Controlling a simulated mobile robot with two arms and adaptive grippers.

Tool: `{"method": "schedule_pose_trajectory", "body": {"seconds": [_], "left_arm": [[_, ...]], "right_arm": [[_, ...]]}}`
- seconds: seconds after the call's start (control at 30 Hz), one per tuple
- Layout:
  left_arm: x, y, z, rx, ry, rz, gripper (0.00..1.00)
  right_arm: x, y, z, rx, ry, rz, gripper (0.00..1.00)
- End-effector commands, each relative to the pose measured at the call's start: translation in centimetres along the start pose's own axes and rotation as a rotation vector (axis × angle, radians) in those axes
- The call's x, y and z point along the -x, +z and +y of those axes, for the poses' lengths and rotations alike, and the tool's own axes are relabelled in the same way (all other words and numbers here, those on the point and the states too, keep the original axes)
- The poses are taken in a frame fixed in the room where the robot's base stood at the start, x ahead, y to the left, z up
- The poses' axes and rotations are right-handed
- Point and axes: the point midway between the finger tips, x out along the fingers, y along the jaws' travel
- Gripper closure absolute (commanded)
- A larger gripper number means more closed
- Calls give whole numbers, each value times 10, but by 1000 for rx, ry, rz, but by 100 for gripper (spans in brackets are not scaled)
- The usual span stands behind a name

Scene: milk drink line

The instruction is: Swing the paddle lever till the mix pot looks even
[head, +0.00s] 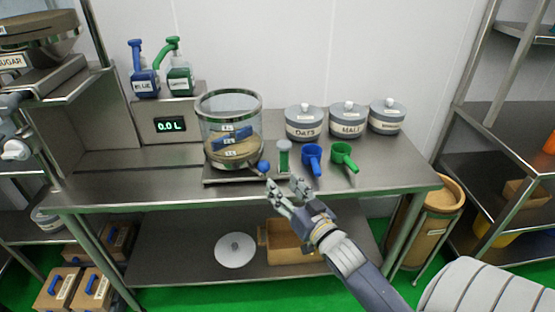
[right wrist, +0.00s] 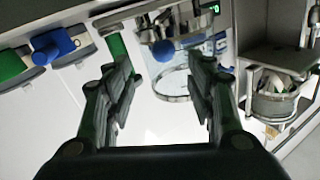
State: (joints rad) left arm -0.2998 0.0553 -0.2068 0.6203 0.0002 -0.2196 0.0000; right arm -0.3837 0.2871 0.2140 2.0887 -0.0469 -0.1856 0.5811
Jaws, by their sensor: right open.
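The mix pot (head: 232,112) is a clear cylinder with a metal rim, standing on a plate on the steel table. Tan contents, a blue paddle piece and small level labels show through its wall. The paddle lever's blue knob (head: 263,166) sticks out at the pot's front right; it also shows between the fingers in the right wrist view (right wrist: 163,50). My right gripper (head: 283,188) is open and empty, in front of and slightly right of the knob, apparently apart from it. How even the mix is cannot be told at this size. My left gripper is not clearly visible.
Lidded tubs (head: 305,123) line the back. Blue (head: 145,83) and green (head: 180,80) pump bottles stand above a 0.0 L display (head: 170,125).

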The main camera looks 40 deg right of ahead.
Motion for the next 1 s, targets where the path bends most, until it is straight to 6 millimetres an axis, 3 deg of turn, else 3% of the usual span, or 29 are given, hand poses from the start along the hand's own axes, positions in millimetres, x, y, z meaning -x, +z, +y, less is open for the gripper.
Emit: {"method": "schedule_pose_trajectory", "body": {"seconds": [0.17,0.37,0.7,1.0], "left_arm": [[3,4,-21,-5,-25,-5,100],[7,7,-36,-3,-42,-9,100],[11,3,-17,-1,-20,-5,100],[12,2,-14,-5,-17,-5,100]], "right_arm": [[-13,-2,-1,-1,1,1,50],[-44,-2,-1,-1,1,2,50],[-94,-1,0,0,1,1,50],[-107,0,0,-1,1,0,50]]}}
